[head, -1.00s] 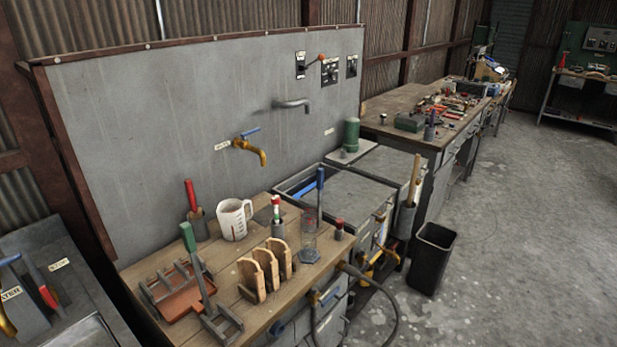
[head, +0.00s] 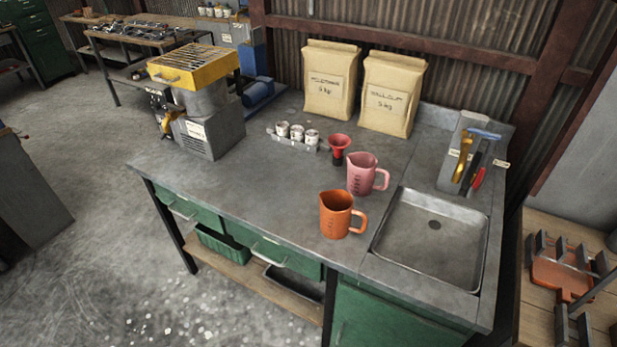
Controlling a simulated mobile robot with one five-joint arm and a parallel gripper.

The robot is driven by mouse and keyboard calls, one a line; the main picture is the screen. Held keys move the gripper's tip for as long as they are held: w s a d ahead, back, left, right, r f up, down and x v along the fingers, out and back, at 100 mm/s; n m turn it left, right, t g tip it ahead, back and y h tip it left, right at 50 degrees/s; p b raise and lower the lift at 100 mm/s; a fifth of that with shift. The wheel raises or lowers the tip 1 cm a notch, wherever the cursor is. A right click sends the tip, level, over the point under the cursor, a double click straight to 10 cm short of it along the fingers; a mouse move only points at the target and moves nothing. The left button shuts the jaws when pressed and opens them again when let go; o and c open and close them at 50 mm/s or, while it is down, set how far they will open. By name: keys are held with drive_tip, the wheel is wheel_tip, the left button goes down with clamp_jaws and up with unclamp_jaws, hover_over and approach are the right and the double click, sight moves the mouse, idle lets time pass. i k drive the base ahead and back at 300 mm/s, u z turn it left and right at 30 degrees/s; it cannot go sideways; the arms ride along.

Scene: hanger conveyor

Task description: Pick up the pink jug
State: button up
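The pink jug (head: 361,175) stands upright on the grey worktop in the head view, right of the middle, with its handle to the right. An orange jug (head: 336,214) stands in front of it and a little to the left, its handle also to the right. The orange jug's rim comes close to the pink jug's base in the picture. My gripper is not in view.
A red funnel (head: 340,147) stands just behind the pink jug. A sink (head: 432,238) lies to the right. Two paper bags (head: 330,80) stand at the back. A yellow-topped machine (head: 196,95) stands at the left. The worktop's front left (head: 230,180) is clear.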

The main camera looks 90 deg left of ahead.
sight(369, 177)
drive_tip(key=u, duration=4.2)
drive_tip(key=i, duration=1.65)
drive_tip(key=z, duration=0.05)
